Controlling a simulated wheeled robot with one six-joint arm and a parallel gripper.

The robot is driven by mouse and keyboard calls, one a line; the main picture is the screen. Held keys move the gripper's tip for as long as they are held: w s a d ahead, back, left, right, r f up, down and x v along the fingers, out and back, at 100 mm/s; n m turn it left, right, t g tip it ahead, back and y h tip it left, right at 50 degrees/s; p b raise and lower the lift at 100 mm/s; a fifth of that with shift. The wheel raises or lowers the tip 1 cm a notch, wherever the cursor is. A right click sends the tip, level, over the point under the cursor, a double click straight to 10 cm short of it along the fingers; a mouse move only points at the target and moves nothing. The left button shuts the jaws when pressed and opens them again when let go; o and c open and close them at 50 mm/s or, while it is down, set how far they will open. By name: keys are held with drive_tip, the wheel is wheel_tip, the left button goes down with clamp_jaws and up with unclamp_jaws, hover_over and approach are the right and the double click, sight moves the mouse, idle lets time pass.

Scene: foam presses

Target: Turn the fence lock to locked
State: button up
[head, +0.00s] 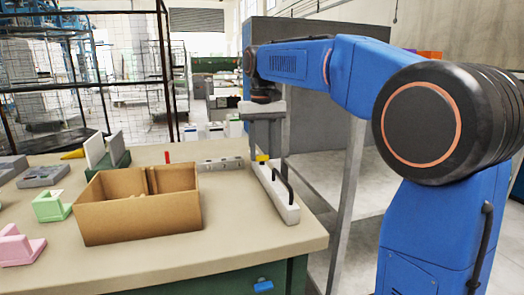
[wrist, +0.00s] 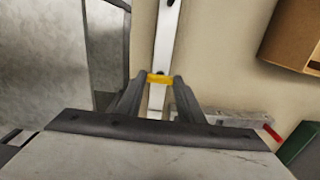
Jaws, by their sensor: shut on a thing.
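The fence (head: 287,207) is a long white bar lying along the right part of the table, with a black handle (head: 284,181) on it. The lock is a small yellow piece (head: 262,158) near the far end of the fence. My gripper (head: 264,160) reaches down over it from above and is shut on the yellow lock. In the wrist view the yellow lock (wrist: 159,79) shows between the two grey fingertips, with the white fence (wrist: 166,40) running away beyond it. The fingers hide part of the lock, and I cannot tell its exact turn.
A cardboard box (head: 140,220) stands left of the fence. A grey metal bar (head: 220,164) with a red upright piece (head: 167,157) lies behind it. Green and pink parts (head: 52,206) are at the left. The table's right edge is close to the fence.

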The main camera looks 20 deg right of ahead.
drive_tip(key=o, duration=1.1)
drive_tip(key=shift+c, duration=0.2)
drive_tip(key=shift+r, duration=0.15)
wheel_tip(320, 180, up, 17)
